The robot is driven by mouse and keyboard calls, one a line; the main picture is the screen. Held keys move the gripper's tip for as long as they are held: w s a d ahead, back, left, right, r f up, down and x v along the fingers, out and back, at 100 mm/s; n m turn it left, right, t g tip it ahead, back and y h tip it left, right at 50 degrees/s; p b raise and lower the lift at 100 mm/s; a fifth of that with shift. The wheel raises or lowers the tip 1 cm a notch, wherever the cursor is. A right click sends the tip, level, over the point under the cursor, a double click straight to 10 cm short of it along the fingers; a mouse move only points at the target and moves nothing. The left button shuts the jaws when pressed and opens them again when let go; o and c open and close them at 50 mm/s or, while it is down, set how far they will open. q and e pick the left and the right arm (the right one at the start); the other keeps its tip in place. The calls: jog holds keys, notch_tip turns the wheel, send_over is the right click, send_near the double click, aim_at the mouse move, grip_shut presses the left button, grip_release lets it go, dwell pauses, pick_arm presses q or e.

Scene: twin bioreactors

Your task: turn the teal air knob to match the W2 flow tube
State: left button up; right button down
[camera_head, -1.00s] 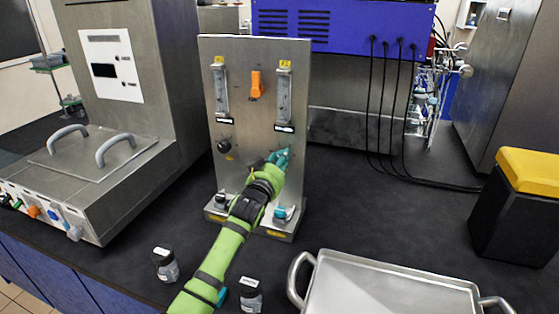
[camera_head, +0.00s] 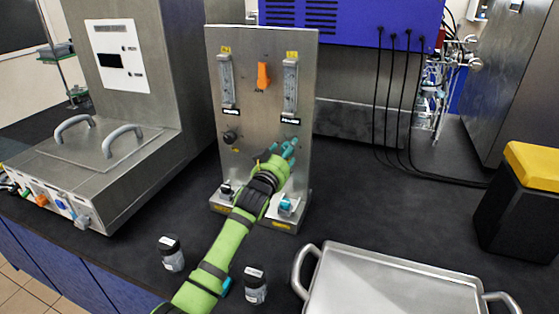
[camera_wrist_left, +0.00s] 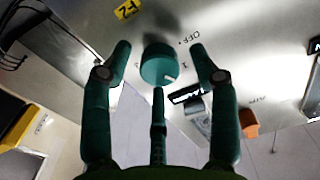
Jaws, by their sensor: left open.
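A steel panel (camera_head: 247,62) stands upright on the dark bench, with a flow tube at its left (camera_head: 227,80) and one at its right (camera_head: 290,88). Their yellow top labels and readings are too small to read. The teal air knob (camera_wrist_left: 158,63) shows in the left wrist view, with a pale pointer mark on its face and "OFF" printed beside it. My left gripper (camera_wrist_left: 157,72) is open, its fingers spread around the knob without visible contact. In the head view my left gripper (camera_head: 282,149) covers most of the knob. My right gripper is not in view.
An orange switch (camera_head: 263,76) and a black knob (camera_head: 230,136) are on the panel. Two small dark-capped bottles, left (camera_head: 171,254) and right (camera_head: 254,286), stand in front. A steel tray (camera_head: 395,290) lies front right. A black box with yellow lid (camera_head: 533,165) is at right.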

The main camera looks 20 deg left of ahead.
pick_arm(q)
jog(key=s, duration=1.1)
jog(key=shift+s+a, duration=0.2)
jog(key=shift+s, duration=0.15)
